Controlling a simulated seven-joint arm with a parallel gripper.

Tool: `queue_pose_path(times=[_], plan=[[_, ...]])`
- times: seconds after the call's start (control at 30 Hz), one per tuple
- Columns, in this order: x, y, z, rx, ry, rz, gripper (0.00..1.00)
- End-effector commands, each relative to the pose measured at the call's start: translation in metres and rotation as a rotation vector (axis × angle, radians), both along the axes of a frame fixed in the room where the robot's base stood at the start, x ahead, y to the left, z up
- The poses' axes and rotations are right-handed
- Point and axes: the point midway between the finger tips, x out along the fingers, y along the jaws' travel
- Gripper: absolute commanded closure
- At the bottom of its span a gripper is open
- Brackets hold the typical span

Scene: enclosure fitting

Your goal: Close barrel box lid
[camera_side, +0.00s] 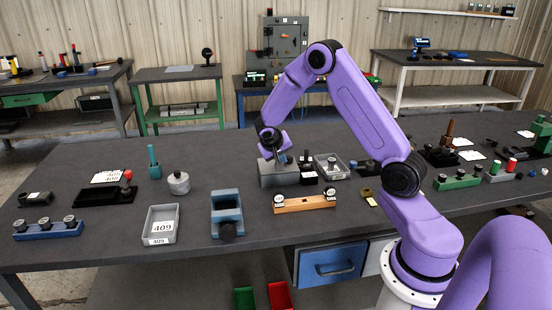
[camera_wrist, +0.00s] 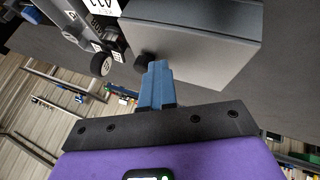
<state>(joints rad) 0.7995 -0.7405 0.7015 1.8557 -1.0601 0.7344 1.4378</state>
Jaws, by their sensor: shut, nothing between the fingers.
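A grey box (camera_side: 278,176), which I take to be the barrel box, stands on the dark bench in the side view, directly below my gripper (camera_side: 274,154). In the wrist view the box (camera_wrist: 195,50) fills the upper middle as a broad plain grey face, with a dark round knob (camera_wrist: 145,61) at its lower left edge. My gripper (camera_wrist: 157,68) has its blue fingers together and empty, with the tips close to the knob and box edge. I cannot tell whether they touch. The lid's angle is not clear in either view.
A small black block (camera_side: 307,172) and a clear tray (camera_side: 332,168) stand close right of the box.

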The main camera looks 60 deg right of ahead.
Motion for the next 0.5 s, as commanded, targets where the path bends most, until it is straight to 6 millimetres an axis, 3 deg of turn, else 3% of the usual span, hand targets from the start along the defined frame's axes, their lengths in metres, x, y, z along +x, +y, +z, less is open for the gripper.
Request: queue_pose_path(times=[0.3, 0.5], plan=[[-0.005, -0.005, -0.001, -0.006, 0.014, -0.02, 1.0], [0.007, 0.015, -0.001, -0.005, 0.011, -0.011, 1.0]])
